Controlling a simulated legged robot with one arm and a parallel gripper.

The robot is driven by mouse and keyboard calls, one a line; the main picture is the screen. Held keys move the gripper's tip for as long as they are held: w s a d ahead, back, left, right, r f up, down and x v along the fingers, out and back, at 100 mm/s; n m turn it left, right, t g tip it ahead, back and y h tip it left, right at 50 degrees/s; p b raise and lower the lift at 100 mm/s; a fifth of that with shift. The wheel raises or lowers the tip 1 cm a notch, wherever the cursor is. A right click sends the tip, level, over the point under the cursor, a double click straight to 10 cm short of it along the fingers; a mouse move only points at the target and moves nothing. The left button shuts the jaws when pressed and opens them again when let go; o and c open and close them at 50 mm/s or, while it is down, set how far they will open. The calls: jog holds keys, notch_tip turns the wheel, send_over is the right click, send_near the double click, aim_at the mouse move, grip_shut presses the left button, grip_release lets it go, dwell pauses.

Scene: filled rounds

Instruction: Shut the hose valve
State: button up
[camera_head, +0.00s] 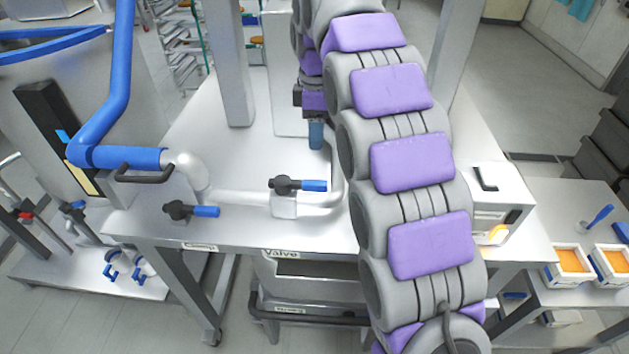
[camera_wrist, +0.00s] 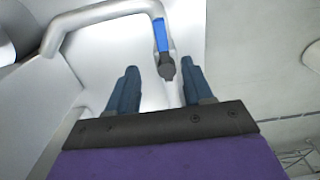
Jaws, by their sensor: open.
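A hose valve with a black hub (camera_head: 284,185) and a blue handle (camera_head: 314,185) sits on the white pipe (camera_head: 240,198) above the table. Its handle points right, roughly along the pipe. A second valve, with a blue handle (camera_head: 206,211), is at the table's front left. My gripper (camera_head: 316,136) is beyond the pipe, pointing down, partly hidden by my arm. In the wrist view my gripper (camera_wrist: 159,70) is open and empty. A black hub (camera_wrist: 167,68) with a blue handle (camera_wrist: 160,35) appears between its fingertips; contact cannot be told.
A thick blue hose (camera_head: 110,100) joins the pipe at left. A metal post (camera_head: 230,70) rises from the table (camera_head: 330,232) behind the pipe. A white box (camera_head: 490,195) stands at right. Orange-filled trays (camera_head: 568,279) are on a side table.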

aim_at(315, 182)
notch_tip(315, 182, down, 14)
jog(key=shift+a+b, duration=0.15)
jog(key=shift+b, duration=0.35)
jog(key=shift+a+f, duration=0.2)
jog(key=shift+f, duration=0.25)
jog(key=shift+d, duration=0.1)
grip_shut()
